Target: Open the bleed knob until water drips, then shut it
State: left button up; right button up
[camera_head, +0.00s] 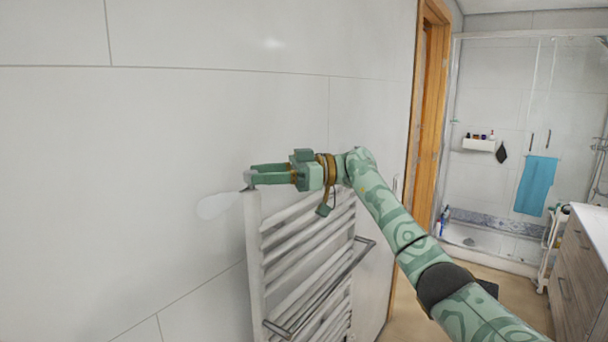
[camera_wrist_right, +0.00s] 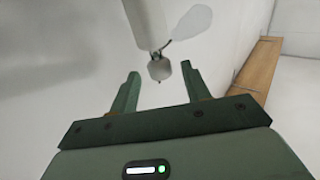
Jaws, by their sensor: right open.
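A white ladder-shaped towel radiator (camera_head: 254,250) stands against the wall. The bleed knob (camera_wrist_right: 159,70) is a small pale faceted knob with a dark centre at the radiator's end, in the right wrist view. In the head view it is mostly hidden at the radiator's top left corner by my fingers. My right gripper (camera_head: 250,175) is open there, and in the wrist view its fingertips (camera_wrist_right: 163,76) stand on either side of the knob with gaps visible. No water drops can be made out. My left gripper is not in view.
A pale oval shape (camera_head: 213,206) sits left of the radiator's top corner, near the wall; I cannot tell what it is. A grey towel bar (camera_head: 330,290) juts out from the radiator's front. A wooden door frame (camera_head: 427,120) stands to the right, with a shower beyond.

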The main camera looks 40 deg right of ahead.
jog(key=b+v, duration=0.1)
jog(key=v, duration=1.2)
jog(key=shift+d+b, duration=0.25)
jog(key=shift+b, duration=0.15)
dwell(0.6)
